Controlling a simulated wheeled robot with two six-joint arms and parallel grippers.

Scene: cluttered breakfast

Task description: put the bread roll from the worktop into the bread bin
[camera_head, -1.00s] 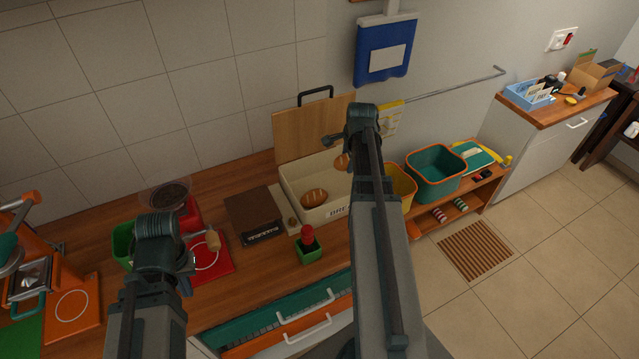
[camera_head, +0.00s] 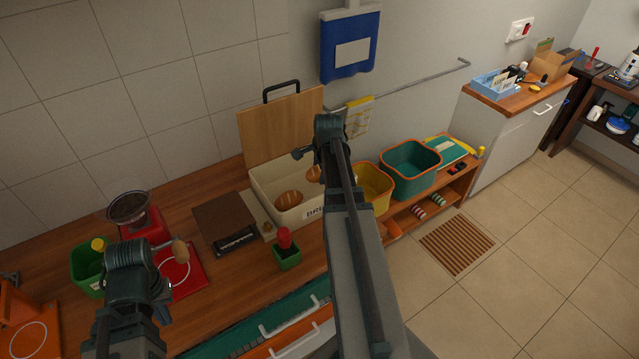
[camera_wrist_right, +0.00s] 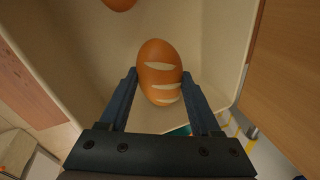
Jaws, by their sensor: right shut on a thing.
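The bread bin (camera_head: 263,187) is a cream box on the worktop with its wooden lid (camera_head: 283,125) standing open behind it. One brown scored roll (camera_head: 289,199) lies inside. A second, the bread roll (camera_head: 314,173), shows at the bin's right part, partly hidden by my right arm. In the right wrist view my right gripper (camera_wrist_right: 160,77) is shut on this bread roll (camera_wrist_right: 160,62), held within the bin's walls. Whether it touches the floor of the bin I cannot tell. The other roll (camera_wrist_right: 120,3) shows at the top edge. My left gripper (camera_head: 150,300) is mostly hidden by its wrist, over the worktop's left part.
A brown box (camera_head: 224,218) stands left of the bin, and a green pot with a red top (camera_head: 286,252) in front. A red grinder (camera_head: 133,212) and green container (camera_head: 87,268) are near my left arm. Yellow (camera_head: 373,186) and teal (camera_head: 410,165) bins stand at right.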

